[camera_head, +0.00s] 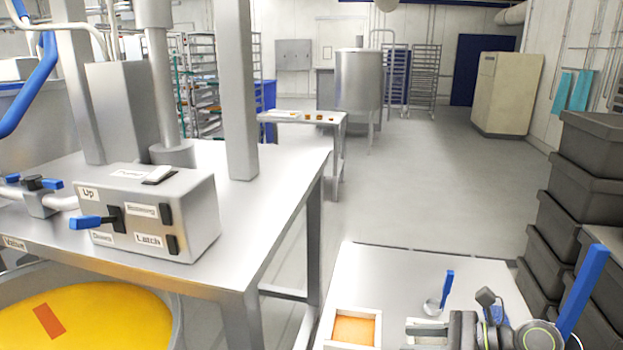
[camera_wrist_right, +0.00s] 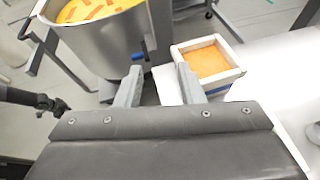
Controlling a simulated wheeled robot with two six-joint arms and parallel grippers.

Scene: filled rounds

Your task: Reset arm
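My right gripper (camera_wrist_right: 160,84) is open in the right wrist view, its two grey fingers apart with nothing between them. In the head view my right arm is at the bottom right, low over the pale table (camera_head: 385,265). A square light-rimmed tray (camera_head: 333,312) with an orange filling lies left of it. The tray also shows in the right wrist view (camera_wrist_right: 236,76), just beyond the right finger and apart from it. My left gripper cannot be made out in either view.
A steel table (camera_head: 285,165) at the left bears a control box (camera_head: 200,215) with levers. A vat of yellow liquid (camera_head: 110,325) stands below it. Dark stacked crates (camera_head: 590,150) edge the right side. The floor (camera_head: 440,180) beyond is clear. A blue-handled tool (camera_head: 447,289) is near my right arm.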

